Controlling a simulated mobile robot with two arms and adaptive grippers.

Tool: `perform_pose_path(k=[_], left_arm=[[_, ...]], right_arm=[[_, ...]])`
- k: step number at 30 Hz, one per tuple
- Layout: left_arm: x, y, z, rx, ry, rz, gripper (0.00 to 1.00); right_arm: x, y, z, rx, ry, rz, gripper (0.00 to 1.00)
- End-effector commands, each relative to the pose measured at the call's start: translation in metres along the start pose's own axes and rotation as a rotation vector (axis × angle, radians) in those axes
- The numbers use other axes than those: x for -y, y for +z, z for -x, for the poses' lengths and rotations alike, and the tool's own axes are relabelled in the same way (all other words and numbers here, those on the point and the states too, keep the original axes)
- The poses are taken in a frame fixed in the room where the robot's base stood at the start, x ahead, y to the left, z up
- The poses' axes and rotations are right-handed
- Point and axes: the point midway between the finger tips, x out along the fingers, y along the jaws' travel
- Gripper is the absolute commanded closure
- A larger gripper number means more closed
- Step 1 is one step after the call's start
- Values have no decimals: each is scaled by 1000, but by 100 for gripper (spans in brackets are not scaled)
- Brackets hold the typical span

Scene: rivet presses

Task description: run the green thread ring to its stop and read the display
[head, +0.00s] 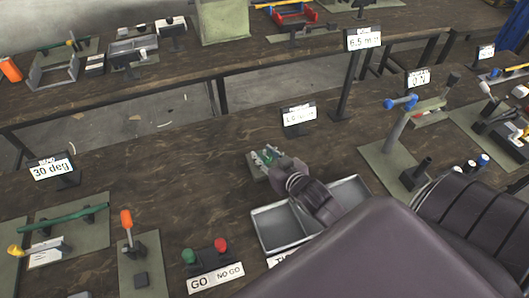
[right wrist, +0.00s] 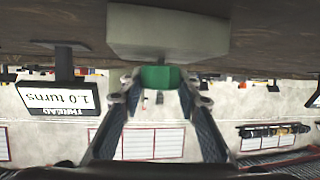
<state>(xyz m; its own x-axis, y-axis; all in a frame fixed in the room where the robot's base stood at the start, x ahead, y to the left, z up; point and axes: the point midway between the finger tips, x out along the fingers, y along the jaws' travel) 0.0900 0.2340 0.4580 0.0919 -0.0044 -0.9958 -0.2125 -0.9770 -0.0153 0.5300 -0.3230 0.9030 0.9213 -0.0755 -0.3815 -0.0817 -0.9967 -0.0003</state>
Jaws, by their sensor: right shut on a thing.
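My right gripper (head: 272,160) reaches in over the front bench from the lower right and is shut on the green thread ring (right wrist: 160,78). In the right wrist view, which is upside down, the ring sits between the two fingertips, against a grey block (right wrist: 168,35). In the head view only a little green (head: 265,156) shows at the fingers, and the arm hides part of the fixture. The thread display (head: 298,116) stands just behind the ring; in the right wrist view the display (right wrist: 58,95) reads "1.0 turns". My left gripper is out of view.
A two-part metal tray (head: 262,238) lies under my right arm. GO and NO GO buttons (head: 206,254) stand in front. A 30 deg display (head: 53,170) with its fixture is at left. A post with a blue-ended handle (head: 402,103) stands at right. Bare wood lies left of the ring.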

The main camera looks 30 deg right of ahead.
Motion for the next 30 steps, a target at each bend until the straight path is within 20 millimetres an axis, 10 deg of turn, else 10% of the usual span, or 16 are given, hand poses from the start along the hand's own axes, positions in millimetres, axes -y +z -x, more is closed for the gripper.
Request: perform_pose_path(k=[14,15,19,30], left_arm=[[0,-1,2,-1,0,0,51],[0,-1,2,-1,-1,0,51],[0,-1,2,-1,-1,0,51],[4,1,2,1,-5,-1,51]], right_arm=[[0,-3,0,-4,31,-12,94],[0,-3,0,-4,31,-12,69],[0,-2,0,-3,31,-12,54],[0,0,3,1,31,-13,52]])
